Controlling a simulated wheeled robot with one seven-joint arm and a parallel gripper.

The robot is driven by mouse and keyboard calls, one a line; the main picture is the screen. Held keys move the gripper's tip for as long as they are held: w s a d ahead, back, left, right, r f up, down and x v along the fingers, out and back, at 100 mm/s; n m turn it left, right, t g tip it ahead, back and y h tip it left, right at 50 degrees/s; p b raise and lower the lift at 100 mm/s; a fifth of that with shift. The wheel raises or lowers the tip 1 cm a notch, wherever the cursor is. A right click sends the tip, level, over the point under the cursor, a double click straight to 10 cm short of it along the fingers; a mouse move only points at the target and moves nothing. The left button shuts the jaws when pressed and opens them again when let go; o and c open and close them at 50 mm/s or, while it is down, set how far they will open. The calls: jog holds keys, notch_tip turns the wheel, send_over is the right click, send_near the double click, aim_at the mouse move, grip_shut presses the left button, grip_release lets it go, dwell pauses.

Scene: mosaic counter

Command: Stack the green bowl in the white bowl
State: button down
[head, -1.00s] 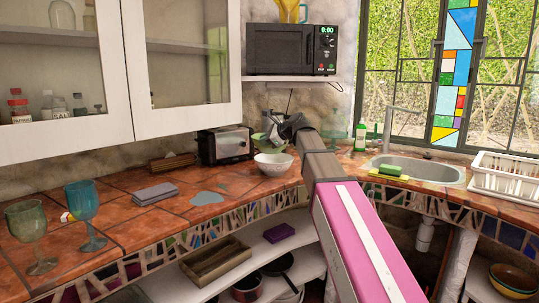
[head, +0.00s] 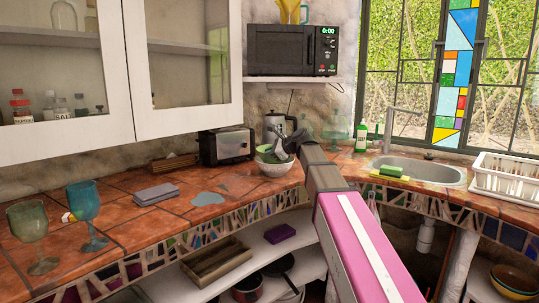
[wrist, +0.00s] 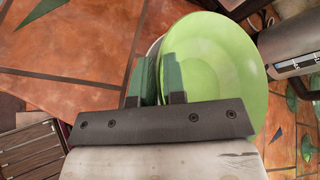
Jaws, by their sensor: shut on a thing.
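The green bowl (wrist: 225,65) fills the middle right of the wrist view, with its wall between the fingers of my gripper (wrist: 160,78). My gripper is shut on its rim. In the head view the green bowl (head: 266,154) sits at the mouth of the white bowl (head: 275,168), looking slightly tilted. My gripper also shows there (head: 279,149), at the green bowl's right side. The white bowl stands on the tiled counter (head: 150,215). In the wrist view it is mostly hidden beneath the green bowl. I cannot tell whether the green bowl rests on it.
A toaster (head: 227,146) stands left of the bowls, and a metal kettle (head: 275,126) is close behind them. A grey cloth (head: 156,194) and two goblets (head: 86,208) are on the left. The sink (head: 425,171) is to the right.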

jog(key=shift+f, duration=0.5)
jog(key=c, duration=1.2)
grip_release()
